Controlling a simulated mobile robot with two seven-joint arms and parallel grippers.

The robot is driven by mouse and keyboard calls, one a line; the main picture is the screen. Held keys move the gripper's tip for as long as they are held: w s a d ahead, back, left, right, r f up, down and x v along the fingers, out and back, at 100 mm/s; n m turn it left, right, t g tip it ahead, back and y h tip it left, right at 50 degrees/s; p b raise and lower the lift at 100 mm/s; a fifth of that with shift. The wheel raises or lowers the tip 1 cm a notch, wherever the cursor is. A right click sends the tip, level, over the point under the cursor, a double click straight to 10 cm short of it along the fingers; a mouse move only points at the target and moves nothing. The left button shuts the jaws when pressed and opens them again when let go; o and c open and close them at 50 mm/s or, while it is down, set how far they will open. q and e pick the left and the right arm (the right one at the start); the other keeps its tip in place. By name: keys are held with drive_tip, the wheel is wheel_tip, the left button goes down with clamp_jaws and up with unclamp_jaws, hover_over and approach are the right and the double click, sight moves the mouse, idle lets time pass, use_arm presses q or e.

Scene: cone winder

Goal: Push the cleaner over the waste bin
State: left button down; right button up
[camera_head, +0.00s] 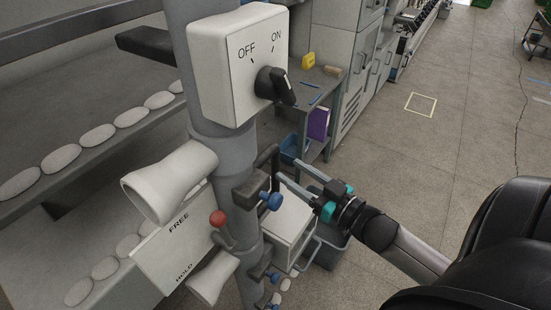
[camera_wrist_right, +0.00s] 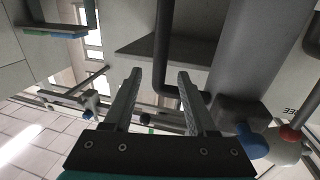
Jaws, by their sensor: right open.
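A white box-like unit (camera_head: 290,222), which may be the cleaner, sits behind the grey post, partly hidden by it and by my right gripper. A dark bent bar (camera_head: 268,162) stands at the post above it; it also shows in the wrist view (camera_wrist_right: 163,45). A grey bin (camera_head: 332,252), probably the waste bin, stands on the floor below my right gripper, mostly hidden. My right gripper (camera_head: 287,170) is open, its fingers pointing at the bar. In the wrist view the bar appears between and beyond the fingertips (camera_wrist_right: 159,73); contact cannot be told. My left gripper is out of view.
The post carries an OFF/ON switch box (camera_head: 238,65), white cones (camera_head: 170,180), a red-knobbed lever (camera_head: 218,219) and blue knobs (camera_head: 271,200) close to my right gripper. A grey shelf table (camera_head: 330,85) stands behind. Open floor (camera_head: 420,145) lies to the right.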

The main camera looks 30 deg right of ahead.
sight(279, 163)
drive_tip(key=shift+w+a, duration=0.2)
drive_tip(key=shift+w, duration=0.8)
drive_tip(key=shift+w+a, duration=0.2)
drive_tip(key=shift+w, duration=0.85)
drive_tip(key=shift+w+a, duration=0.2)
drive_tip(key=shift+w, duration=0.8)
clamp_jaws()
